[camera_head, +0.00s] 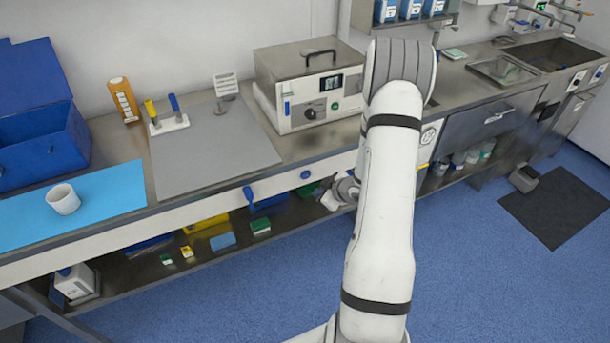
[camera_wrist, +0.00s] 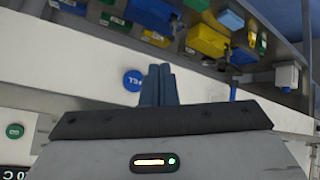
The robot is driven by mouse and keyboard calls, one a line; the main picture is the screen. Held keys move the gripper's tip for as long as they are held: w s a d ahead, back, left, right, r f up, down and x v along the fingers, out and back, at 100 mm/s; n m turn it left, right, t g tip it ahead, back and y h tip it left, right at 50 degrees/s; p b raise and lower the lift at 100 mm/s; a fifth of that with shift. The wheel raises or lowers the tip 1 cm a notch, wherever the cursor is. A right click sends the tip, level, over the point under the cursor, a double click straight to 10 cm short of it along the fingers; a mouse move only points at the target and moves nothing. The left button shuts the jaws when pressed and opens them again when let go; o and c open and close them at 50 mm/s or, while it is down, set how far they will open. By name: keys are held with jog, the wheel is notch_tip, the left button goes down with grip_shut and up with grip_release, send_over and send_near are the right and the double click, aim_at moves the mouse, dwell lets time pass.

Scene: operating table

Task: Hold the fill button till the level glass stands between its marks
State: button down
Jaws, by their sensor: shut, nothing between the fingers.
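My gripper (camera_wrist: 158,86) is shut and empty, its two dark blue fingers pressed together. In the wrist view a round blue button (camera_wrist: 133,80) with white lettering sits on a white panel just left of the fingertips. The lettering is too small to read surely. I cannot tell whether the fingers touch the panel. In the head view my arm hides most of the gripper, which is near the counter's front edge. A narrow blue upright strip (camera_head: 287,108) on the front of the steel machine (camera_head: 310,82) may be the level glass; its marks cannot be made out.
A green button (camera_wrist: 14,131) and part of a dark display (camera_wrist: 14,172) are at the wrist view's left. Yellow boxes (camera_wrist: 207,41) and other containers stand on the shelf under the counter. A grey mat (camera_head: 213,155) and a white cup (camera_head: 63,198) lie left of the machine.

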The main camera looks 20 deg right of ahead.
aim_at(305, 179)
jog(key=shift+w+a+p, duration=0.1)
jog(key=shift+w+p, duration=0.3)
jog(key=shift+w, duration=2.2)
jog(key=shift+w, duration=0.1)
jog(key=shift+w, duration=0.35)
jog(key=shift+w, duration=0.35)
dwell(1.3)
